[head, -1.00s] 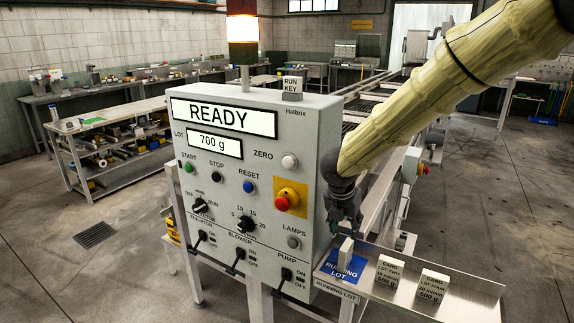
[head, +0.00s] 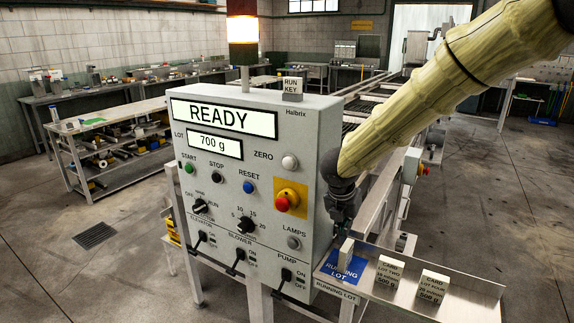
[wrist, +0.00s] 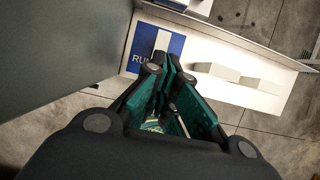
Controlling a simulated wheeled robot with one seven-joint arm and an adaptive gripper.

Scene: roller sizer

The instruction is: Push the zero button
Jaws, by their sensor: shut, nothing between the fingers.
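The zero button (head: 289,162) is a pale round button on the upper right of the grey control panel (head: 262,190), right of the "ZERO" label. Nothing covers it. My gripper (head: 341,232) is beside the panel's right side, lower than the button and apart from it, above the steel shelf. In the wrist view my gripper (wrist: 165,75) is shut and empty, pointing down toward the shelf, with the panel's side at the left. The main display reads READY and the lot display reads 700 g.
A red emergency stop (head: 283,203) on a yellow plate sits below the zero button. Start, stop and reset buttons, knobs and switches fill the panel. The steel shelf (head: 455,290) holds a blue running-lot plate (head: 345,265) with a card block, and two more card blocks (head: 388,272).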

